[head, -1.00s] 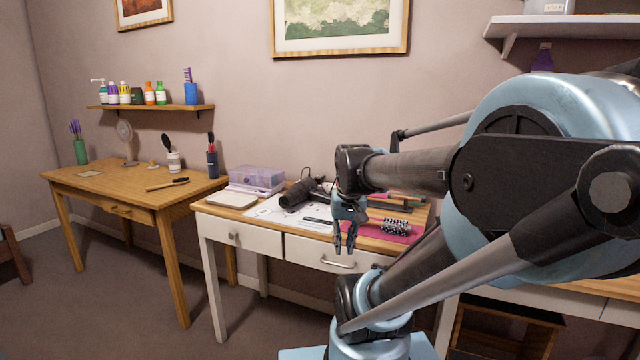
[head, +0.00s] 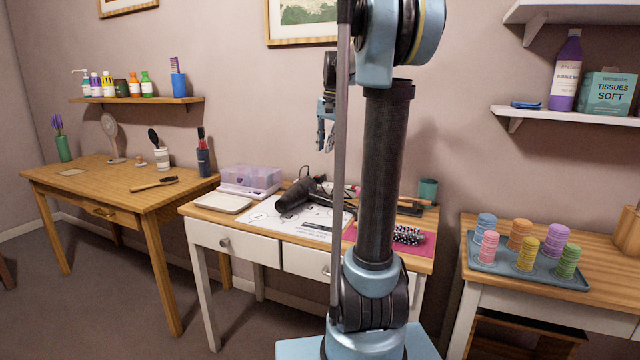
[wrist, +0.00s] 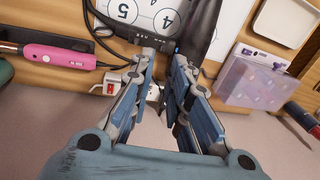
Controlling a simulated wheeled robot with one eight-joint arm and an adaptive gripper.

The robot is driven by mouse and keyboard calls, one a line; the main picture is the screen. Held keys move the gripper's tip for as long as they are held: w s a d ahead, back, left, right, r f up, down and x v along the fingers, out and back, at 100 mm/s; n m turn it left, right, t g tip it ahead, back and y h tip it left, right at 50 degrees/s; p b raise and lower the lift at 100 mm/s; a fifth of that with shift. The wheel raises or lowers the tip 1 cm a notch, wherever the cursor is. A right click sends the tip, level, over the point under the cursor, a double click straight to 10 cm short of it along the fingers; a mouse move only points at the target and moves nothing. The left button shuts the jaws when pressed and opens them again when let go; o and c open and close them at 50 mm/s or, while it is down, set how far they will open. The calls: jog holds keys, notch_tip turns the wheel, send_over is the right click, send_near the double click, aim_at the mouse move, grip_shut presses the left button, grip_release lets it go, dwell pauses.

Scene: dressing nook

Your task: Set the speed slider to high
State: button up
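A black hair dryer (head: 294,194) lies on the white-fronted table, on a printed sheet (head: 262,217). In the wrist view a dark grey body that looks like the dryer (wrist: 203,28) is at the top, just beyond the fingertips. A small blue detail shows near it, but I cannot make out the speed slider or its setting. My gripper (head: 325,137) is raised above the back of this table, partly behind my arm in the head view. In the wrist view my gripper (wrist: 164,62) has its fingers apart, with nothing held between them.
A pink-handled styling tool (wrist: 68,55) with a cord and a red switch (wrist: 110,88) lie left in the wrist view. A purple clear box (head: 250,178) and white tray (head: 223,202) sit left of the dryer. A brush (head: 408,235) lies on a pink mat.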

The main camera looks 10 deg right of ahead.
jog(key=w, duration=0.3)
send_near(317, 191)
jog(key=f, duration=0.2)
jog(key=w+f, duration=0.1)
jog(key=f, duration=0.4)
jog(key=shift+w+a+f, duration=0.2)
jog(key=shift+a, duration=0.15)
